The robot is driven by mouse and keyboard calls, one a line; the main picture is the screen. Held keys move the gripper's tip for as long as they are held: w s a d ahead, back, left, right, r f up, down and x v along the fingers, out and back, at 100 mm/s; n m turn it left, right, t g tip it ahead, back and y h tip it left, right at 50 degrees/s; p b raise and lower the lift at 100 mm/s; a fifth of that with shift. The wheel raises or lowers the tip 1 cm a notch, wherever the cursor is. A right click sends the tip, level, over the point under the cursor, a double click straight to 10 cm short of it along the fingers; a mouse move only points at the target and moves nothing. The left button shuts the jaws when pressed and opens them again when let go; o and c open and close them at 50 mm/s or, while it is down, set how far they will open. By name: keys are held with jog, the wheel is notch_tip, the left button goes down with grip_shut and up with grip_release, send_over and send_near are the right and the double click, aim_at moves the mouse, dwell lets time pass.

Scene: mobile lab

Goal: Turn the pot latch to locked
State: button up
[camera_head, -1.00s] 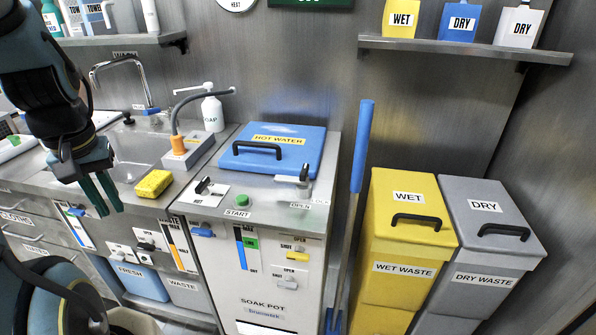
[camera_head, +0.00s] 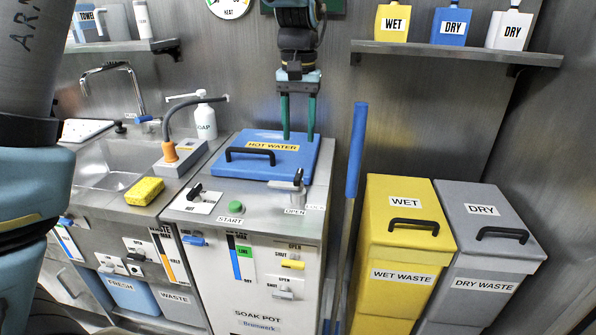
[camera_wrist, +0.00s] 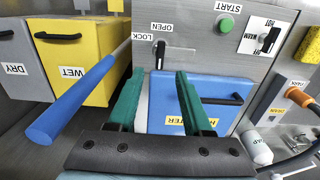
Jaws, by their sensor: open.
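The soak pot has a blue lid (camera_head: 272,158) marked HOT WATER, lying closed with a black handle. The pot latch (camera_head: 298,180) is a small grey lever with a dark tip at the lid's front right corner, beside OPEN and LOCK labels.
A blue-handled pole (camera_head: 357,140) stands upright just right of the pot. Yellow WET (camera_head: 400,240) and grey DRY (camera_head: 488,240) bins stand farther right. A grey hose tap, a yellow sponge (camera_head: 145,191) and a sink are left. A shelf (camera_head: 450,48) hangs at the upper right.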

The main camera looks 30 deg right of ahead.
aim_at(298, 175)
notch_tip(298, 175, down, 10)
jog(key=shift+a+f+p, duration=0.1)
jog(key=shift+f+p, duration=0.05)
jog(key=shift+p, duration=0.4)
grip_shut()
dwell(1.3)
